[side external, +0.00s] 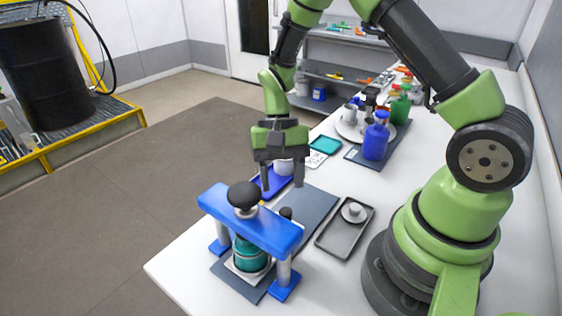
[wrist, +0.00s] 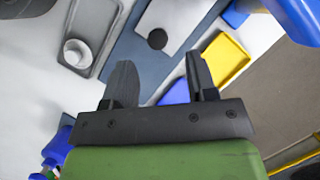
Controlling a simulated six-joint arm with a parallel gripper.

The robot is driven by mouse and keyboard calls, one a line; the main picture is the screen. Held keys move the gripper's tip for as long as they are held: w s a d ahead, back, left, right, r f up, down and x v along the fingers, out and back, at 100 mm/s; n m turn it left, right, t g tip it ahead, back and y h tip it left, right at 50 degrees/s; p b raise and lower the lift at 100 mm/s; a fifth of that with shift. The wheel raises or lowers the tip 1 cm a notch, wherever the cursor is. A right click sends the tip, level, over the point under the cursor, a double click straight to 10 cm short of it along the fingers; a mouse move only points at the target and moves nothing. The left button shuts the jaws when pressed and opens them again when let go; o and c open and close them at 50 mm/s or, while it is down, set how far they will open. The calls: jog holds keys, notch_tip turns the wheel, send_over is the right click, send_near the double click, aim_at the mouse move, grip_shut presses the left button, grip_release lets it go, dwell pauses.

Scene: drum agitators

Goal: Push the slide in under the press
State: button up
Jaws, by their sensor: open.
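The blue press (side external: 262,222) stands at the table's near end, with a black knob (side external: 243,195) on its crossbeam and two grey posts. A teal jar (side external: 250,256) sits between the posts on a pale plate, which looks like the slide (side external: 240,272). A small black handle (side external: 286,212) stands behind the beam; in the wrist view a black knob (wrist: 157,39) sits on a pale strip. I cannot tell how far under the press the slide reaches. My gripper (side external: 281,186) is open and empty, pointing down above the table beyond the press. Its spread fingers (wrist: 161,82) show in the wrist view.
A blue tray (side external: 272,180) lies beneath my gripper. A grey tray (side external: 338,240) with a pale cup is right of the press mat. A yellow tray (wrist: 235,50) lies near the press. Blue and green bottles (side external: 375,140) stand farther back.

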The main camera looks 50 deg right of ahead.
jog(key=shift+v, duration=1.9)
jog(key=s+a+r+n+t, duration=0.1)
jog(key=s+r+n+t, duration=0.2)
jog(key=r, duration=0.9)
jog(key=s+a+r+n+t+h, duration=0.1)
jog(key=s+r+n+t, duration=0.1)
jog(key=s+r+t, duration=0.5)
jog(key=s, duration=0.3)
jog(key=shift+a, duration=0.3)
jog(key=shift+s, duration=0.1)
